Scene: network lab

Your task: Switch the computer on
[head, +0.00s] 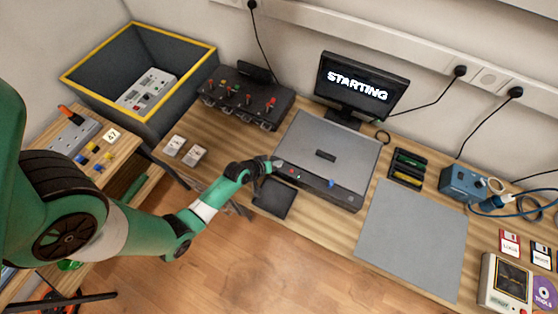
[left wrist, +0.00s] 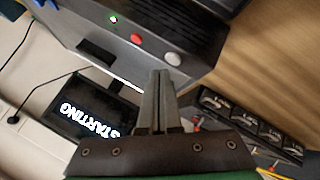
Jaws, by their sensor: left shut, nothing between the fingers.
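The computer (head: 335,145) is a flat grey case on the wooden bench. Its dark front panel shows in the left wrist view with a red button (left wrist: 136,38), a pale round button (left wrist: 173,59) and a small lit green light (left wrist: 113,20). The monitor (head: 361,85) behind it reads "STARTING"; it also shows upside down in the left wrist view (left wrist: 95,108). My left gripper (head: 277,163) is shut and empty at the left end of the front panel. Its fingertips (left wrist: 160,74) are close to the pale button; I cannot tell whether they touch the case. My right gripper is not in view.
A black pad (head: 273,198) lies below my left gripper. A grey mat (head: 415,235) on the right is bare. A yellow-rimmed bin (head: 198,88) stands at the back left.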

